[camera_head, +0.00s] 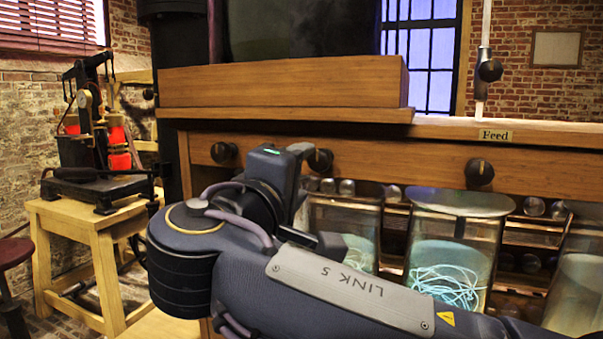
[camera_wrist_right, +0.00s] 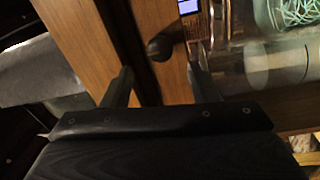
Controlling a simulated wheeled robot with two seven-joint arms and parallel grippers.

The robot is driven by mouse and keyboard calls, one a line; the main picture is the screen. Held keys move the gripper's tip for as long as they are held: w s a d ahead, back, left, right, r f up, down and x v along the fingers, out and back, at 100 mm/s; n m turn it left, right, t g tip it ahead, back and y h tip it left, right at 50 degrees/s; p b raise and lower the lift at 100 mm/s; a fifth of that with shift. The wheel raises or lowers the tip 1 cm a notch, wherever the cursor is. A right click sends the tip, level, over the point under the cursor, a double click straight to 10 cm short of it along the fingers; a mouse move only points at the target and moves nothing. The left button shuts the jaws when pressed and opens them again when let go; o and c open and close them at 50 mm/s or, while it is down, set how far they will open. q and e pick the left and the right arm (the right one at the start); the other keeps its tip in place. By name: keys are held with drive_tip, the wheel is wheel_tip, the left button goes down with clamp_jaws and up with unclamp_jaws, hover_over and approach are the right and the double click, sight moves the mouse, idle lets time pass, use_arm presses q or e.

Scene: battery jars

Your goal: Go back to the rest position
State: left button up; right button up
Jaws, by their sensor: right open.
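My right arm reaches across the front of the wooden cabinet, with its dark right gripper (camera_head: 318,198) in front of the knobs and jars. In the right wrist view the two fingers of this gripper (camera_wrist_right: 160,78) stand apart with nothing held between them. A dark knob (camera_wrist_right: 160,47) shows beyond the gap. My left gripper is not in view. My forearm hides the lower part of the cabinet front in the head view.
Glass jars with pale coils stand on the cabinet's shelf: one at middle right (camera_head: 455,230), one partly hidden (camera_head: 345,215), one at the right edge (camera_head: 580,290). Dark knobs (camera_head: 480,172) stick out of the wooden panel (camera_head: 400,160). A wooden stand (camera_head: 75,225) is left.

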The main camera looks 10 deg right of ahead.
drive_tip(key=s+d+f+m+g+y, duration=0.1)
drive_tip(key=s+d+f+g+y, duration=0.25)
drive_tip(key=d+f, duration=0.65)
drive_tip(key=s+d+f+m+g+y, duration=0.15)
drive_tip(key=d+f+g, duration=0.35)
drive_tip(key=f, duration=0.9)
drive_tip(key=s+a+f+m+g+y, duration=0.1)
drive_tip(key=s+a+f+m+y, duration=0.3)
drive_tip(key=s+f+m+y, duration=0.9)
wheel_tip(320, 180, up, 11)
drive_tip(key=s+n+h+p, duration=0.3)
drive_tip(key=n+p, duration=0.1)
drive_tip(key=p, duration=1)
drive_tip(key=shift+n+h+p, duration=0.3)
drive_tip(key=shift+n, duration=0.05)
